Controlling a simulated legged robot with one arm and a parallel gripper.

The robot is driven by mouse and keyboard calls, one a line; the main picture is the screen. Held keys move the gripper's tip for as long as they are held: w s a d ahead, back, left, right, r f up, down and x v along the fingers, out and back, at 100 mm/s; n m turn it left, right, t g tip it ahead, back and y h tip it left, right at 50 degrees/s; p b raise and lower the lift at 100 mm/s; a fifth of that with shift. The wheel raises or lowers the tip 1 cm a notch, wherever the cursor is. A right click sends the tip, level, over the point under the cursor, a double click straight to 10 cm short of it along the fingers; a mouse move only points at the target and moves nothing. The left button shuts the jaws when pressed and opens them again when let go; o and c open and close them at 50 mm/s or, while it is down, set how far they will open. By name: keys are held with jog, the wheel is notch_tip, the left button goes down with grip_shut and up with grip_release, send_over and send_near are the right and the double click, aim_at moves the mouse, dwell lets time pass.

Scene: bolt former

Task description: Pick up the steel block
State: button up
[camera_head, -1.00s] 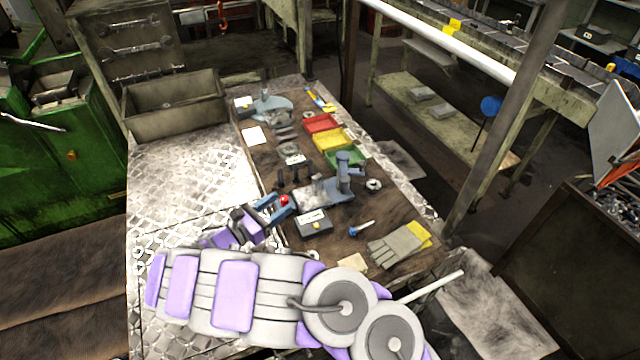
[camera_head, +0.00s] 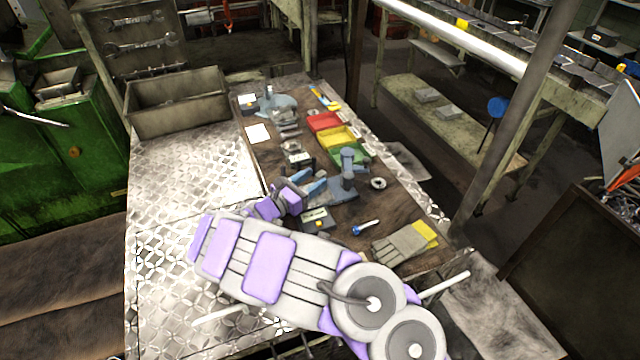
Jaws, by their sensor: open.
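My gripper (camera_head: 309,182) is over the wooden part of the bench, its two blue fingers apart. Nothing shows clearly between them. It is just left of the blue-grey press (camera_head: 347,170) and behind the dark box with a pale label (camera_head: 318,219). I cannot pick out the steel block with certainty. Several small grey metal pieces (camera_head: 286,119) lie farther back on the bench, and any of them may be it. My gripper and wrist hide part of the bench near the press base.
Red, yellow and green trays (camera_head: 338,139) stand behind the press. A metal ring (camera_head: 378,183), a blue-handled tool (camera_head: 366,228) and work gloves (camera_head: 405,243) lie to the right. A metal bin (camera_head: 178,103) stands at the back left. The diamond-plate surface (camera_head: 190,170) at left is clear.

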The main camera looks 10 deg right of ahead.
aim_at(324, 173)
jog(key=b+x, duration=0.1)
jog(key=x, duration=0.3)
jog(key=shift+s+d+f, duration=0.1)
jog(key=shift+s+d, duration=0.05)
jog(key=shift+d, duration=0.1)
jog(key=shift+w+d+b, duration=0.3)
jog(key=shift+d, duration=0.05)
grip_shut()
